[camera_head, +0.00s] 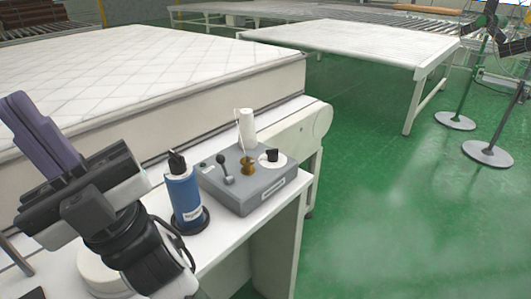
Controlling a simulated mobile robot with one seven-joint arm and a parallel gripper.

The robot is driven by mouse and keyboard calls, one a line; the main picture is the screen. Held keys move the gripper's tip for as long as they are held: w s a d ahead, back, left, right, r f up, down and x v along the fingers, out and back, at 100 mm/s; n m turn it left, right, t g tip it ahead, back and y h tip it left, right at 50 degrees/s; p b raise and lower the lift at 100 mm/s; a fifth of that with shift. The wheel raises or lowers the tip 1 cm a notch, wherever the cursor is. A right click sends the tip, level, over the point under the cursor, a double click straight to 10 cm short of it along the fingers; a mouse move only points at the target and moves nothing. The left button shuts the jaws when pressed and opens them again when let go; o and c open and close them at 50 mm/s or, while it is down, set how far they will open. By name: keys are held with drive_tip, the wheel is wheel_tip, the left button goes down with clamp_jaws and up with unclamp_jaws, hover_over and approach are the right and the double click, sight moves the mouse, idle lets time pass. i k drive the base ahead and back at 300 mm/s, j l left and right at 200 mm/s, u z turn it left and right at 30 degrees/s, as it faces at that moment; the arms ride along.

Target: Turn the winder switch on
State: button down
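The winder is a grey box (255,193) on the white table at the centre, with a small label on its front face. On top of it are a grey lever switch (224,168), a brass bobbin part (248,167), a white thread spool (247,129) and a black knob (272,155) on a white dial. My gripper (38,132) is at the left, apart from the winder and beyond the blue bottle from it. Its purple-grey fingers point up and left, over the mattress in the picture. The gap between the fingers cannot be made out. The switch's on or off marking is too small to read.
A blue bottle with a black top (184,195) stands just left of the winder, between it and my arm. A large white mattress (150,75) lies behind the white table (232,228). Green floor (400,220) is open to the right. Another pale table (360,42) stands further back.

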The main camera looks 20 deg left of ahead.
sight(273, 154)
drive_tip(key=i+l+u, duration=0.1)
drive_tip(key=l+u, duration=1.05)
drive_tip(key=l, duration=0.1)
